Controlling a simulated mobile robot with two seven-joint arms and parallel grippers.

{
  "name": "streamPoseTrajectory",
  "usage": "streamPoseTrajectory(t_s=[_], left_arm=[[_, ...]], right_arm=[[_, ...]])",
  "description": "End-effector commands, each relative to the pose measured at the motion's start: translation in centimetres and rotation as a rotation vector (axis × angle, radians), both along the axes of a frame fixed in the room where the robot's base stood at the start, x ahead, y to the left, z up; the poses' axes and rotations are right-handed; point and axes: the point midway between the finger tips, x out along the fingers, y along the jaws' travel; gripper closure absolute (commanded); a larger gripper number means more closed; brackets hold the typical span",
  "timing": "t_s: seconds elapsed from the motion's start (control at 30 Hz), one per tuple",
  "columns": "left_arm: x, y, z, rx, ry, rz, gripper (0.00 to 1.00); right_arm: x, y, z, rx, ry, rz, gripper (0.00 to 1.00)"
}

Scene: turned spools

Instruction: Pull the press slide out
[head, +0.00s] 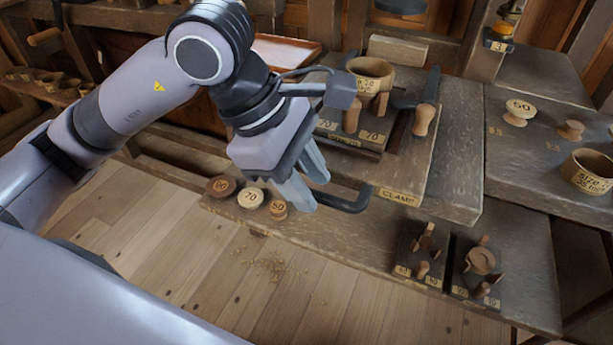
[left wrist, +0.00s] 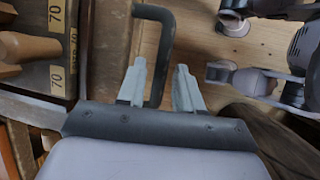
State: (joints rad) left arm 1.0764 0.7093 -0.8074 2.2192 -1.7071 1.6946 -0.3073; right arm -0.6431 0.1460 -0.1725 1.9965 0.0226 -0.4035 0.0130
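The press slide shows in the head view as a dark plate (head: 345,139) with labels reading 70 and wooden pegs, under a round wooden cup (head: 371,72). A dark bent handle (head: 352,202) sticks out at its front; it also shows in the left wrist view (left wrist: 158,48). My left gripper (head: 315,185) is at the handle, its fingers pointing down. In the left wrist view its two fingers (left wrist: 160,88) are apart, and the handle's bar runs down into the gap between them. Whether they touch it I cannot tell. My right gripper is not in view.
Three numbered wooden discs (head: 250,198) lie on the bench edge, left of my left gripper. A CLAMP label (head: 400,196) marks the block right of the handle. Two dark stands with wooden parts (head: 481,262) are at the front right. Open floor (head: 190,240) lies in front.

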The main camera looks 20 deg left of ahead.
Motion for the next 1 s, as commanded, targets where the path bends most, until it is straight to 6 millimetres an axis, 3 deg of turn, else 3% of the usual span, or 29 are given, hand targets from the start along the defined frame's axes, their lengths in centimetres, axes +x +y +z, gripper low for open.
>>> streamPoseTrajectory(t_s=[0.37,0.73,1.0], left_arm=[[0.0,0.2,0.4,0.002,-0.001,0.002,0.58],[-0.8,2.3,5.4,0.001,-0.003,0.004,0.58],[-1.1,2.8,6.5,0.001,0.000,0.001,0.58]], right_arm=[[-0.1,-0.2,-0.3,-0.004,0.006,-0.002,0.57],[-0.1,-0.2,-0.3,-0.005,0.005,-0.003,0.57],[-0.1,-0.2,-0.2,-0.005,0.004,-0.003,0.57]])
